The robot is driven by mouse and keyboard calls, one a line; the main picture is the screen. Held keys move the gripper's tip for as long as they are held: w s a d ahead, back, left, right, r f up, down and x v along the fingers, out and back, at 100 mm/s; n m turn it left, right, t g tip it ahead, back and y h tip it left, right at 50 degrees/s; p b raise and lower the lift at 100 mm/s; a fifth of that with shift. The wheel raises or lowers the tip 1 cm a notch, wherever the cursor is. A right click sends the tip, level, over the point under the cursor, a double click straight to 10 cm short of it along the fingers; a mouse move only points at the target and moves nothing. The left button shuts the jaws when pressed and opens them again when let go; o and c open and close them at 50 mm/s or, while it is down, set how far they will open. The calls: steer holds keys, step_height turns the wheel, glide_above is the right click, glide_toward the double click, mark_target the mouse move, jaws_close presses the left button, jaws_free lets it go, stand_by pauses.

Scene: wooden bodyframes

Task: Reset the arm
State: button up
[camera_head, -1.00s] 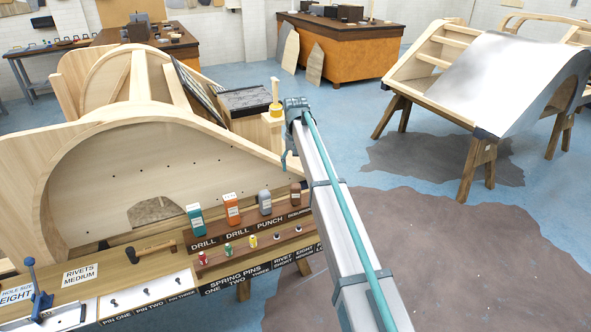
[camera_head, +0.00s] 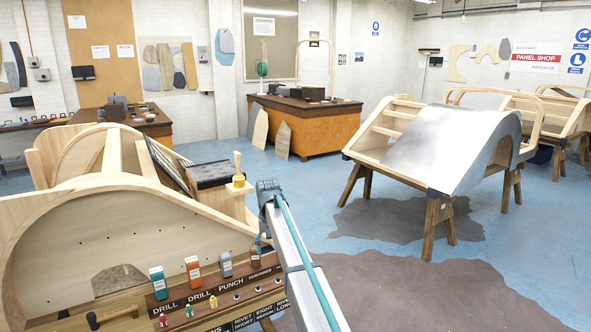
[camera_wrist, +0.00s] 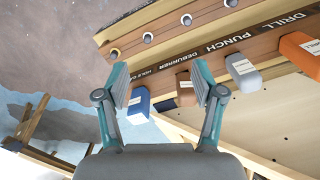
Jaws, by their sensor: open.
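My gripper (camera_wrist: 160,85) is open in the wrist view, its two teal-and-grey fingers spread apart. My arm (camera_head: 302,262) rises from the bottom of the head view to a bent joint beside the bench. My gripper cannot be made out in the head view.
The tool bench carries a teal box (camera_head: 158,283), an orange box (camera_head: 193,270), a grey box (camera_head: 226,265) and a hammer (camera_head: 112,316). A wooden bodyframe (camera_head: 130,235) stands at left. A frame with a metal panel (camera_head: 440,145) stands at right. Blue floor (camera_head: 300,185) is open between.

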steer(key=s+d+f, duration=0.5)
steer(key=s+f, duration=0.4)
steer(key=f, duration=0.2)
steer(key=s+d+f+g, duration=0.1)
steer(key=s+d+f, duration=0.4)
steer(key=s+f, duration=0.55)
steer(key=s+d+f, duration=0.5)
steer(key=s+f, duration=0.3)
steer(key=f, duration=0.5)
steer(key=s+d+f+g, duration=0.2)
steer(key=s+d+f, duration=0.1)
steer(key=s, duration=1)
steer(key=s+d+f+m+g, duration=0.1)
steer(key=s+d+f, duration=0.3)
steer(key=s, duration=1)
steer(key=s+d+f+g, duration=0.2)
steer(key=s+d+f, duration=0.2)
steer(key=s, duration=1)
step_height(320, 180, down, 2)
steer(key=shift+s+f+m+g, duration=0.1)
steer(key=shift+s+m+g, duration=0.15)
steer(key=shift+m+g, duration=0.15)
